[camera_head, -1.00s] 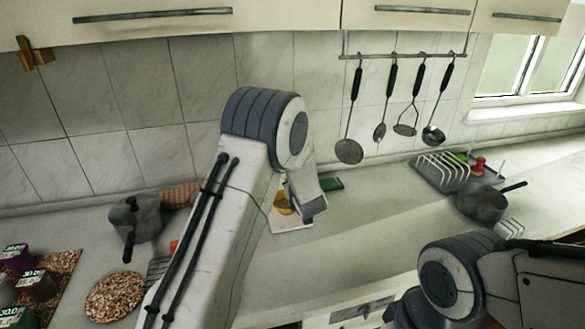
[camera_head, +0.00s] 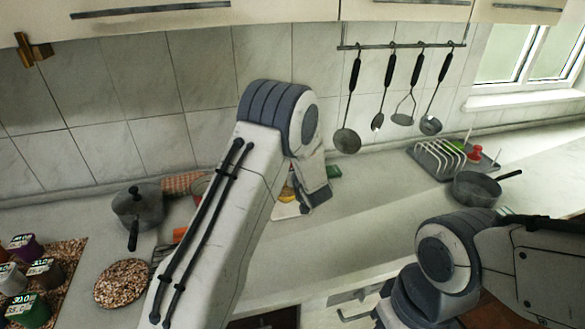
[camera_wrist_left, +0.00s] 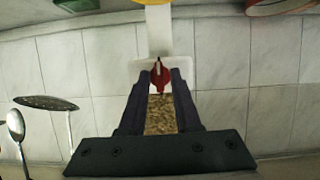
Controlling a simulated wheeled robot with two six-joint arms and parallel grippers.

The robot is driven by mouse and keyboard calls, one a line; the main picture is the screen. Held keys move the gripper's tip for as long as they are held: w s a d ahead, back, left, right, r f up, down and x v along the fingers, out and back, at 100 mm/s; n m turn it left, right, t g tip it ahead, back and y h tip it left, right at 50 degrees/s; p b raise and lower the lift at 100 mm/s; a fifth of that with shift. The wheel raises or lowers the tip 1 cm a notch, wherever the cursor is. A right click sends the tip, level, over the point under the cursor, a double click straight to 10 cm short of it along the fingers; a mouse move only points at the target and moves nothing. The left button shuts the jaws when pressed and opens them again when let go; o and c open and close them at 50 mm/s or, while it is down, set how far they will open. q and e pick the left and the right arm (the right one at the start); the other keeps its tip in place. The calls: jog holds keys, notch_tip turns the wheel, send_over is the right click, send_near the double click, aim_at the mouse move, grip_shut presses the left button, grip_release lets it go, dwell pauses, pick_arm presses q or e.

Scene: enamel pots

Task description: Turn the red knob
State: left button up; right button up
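In the left wrist view a red knob (camera_wrist_left: 160,77) with a pale centre strip sits on a white plate (camera_wrist_left: 206,76). My left gripper (camera_wrist_left: 160,72) has its dark fingers apart, one on each side of the knob near the tips. Whether the fingers touch it I cannot tell. A brown speckled surface shows in the gap between the fingers. In the head view my left arm reaches over the counter to its back, and its fingertips are hidden. I cannot make out the knob there. My right arm shows at the lower right, its gripper out of view.
A grey pot (camera_head: 138,208), a round speckled mat (camera_head: 122,283) and several coloured jars stand at the left. A dish rack (camera_head: 437,160) and a grey pan (camera_head: 476,189) stand at the right. Utensils hang on the tiled wall. The counter between arm and pan is mostly clear.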

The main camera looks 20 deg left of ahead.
dwell(0.3)
pick_arm(q)
jog(key=b+v, duration=0.2)
jog(key=v, duration=0.8)
jog(key=shift+s, duration=0.15)
jog(key=shift+r, duration=0.1)
